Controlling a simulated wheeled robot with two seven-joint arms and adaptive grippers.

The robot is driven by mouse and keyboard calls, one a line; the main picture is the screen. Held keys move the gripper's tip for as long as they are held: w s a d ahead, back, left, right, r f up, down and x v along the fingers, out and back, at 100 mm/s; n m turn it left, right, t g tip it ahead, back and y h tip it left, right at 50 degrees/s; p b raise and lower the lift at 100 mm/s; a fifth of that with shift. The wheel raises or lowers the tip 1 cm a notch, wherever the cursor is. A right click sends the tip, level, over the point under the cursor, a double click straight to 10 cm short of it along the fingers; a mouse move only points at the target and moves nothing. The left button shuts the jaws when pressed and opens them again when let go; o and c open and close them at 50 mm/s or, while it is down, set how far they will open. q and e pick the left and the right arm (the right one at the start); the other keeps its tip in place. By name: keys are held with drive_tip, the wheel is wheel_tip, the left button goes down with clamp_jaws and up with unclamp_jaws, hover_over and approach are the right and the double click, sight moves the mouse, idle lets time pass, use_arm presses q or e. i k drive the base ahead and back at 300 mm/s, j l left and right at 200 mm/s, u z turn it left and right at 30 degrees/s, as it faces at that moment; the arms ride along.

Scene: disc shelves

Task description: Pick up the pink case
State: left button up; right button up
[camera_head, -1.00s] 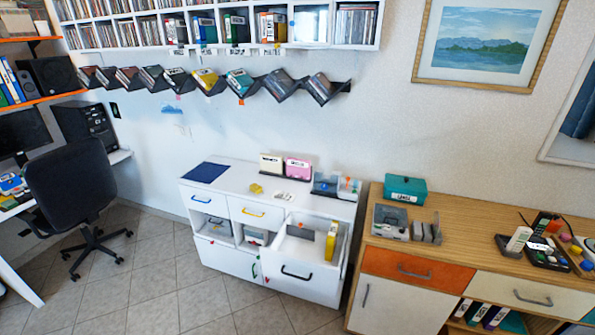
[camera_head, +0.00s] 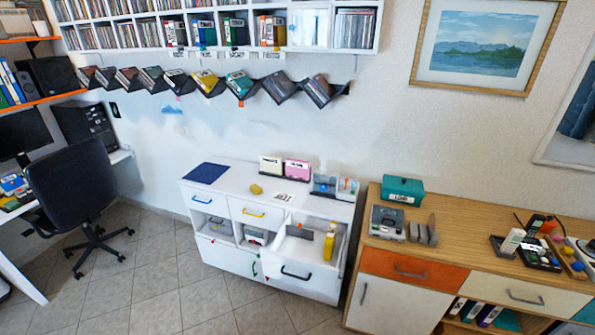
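The pink case (camera_head: 297,170) stands upright on top of the white cabinet (camera_head: 225,176), toward the back near the wall. A cream case (camera_head: 270,165) stands close to its left, and a clear and blue container (camera_head: 324,184) is to its right. The pink case has a white label on its front. Neither of my grippers shows in the head view, so I cannot see their state.
A wooden sideboard (camera_head: 450,237) stands to the right. A black chair (camera_head: 75,185) is at the left. Tiled floor (camera_head: 170,290) in front is free.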

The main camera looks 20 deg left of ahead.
sight(296, 169)
drive_tip(key=i+l, duration=0.15)
drive_tip(key=i, duration=0.25)
drive_tip(key=i+l, duration=0.2)
drive_tip(key=i, duration=0.25)
drive_tip(key=i+l, duration=0.15)
drive_tip(key=i, duration=0.25)
drive_tip(key=i+l+u, duration=0.1)
drive_tip(key=i, duration=0.3)
drive_tip(key=l, duration=0.1)
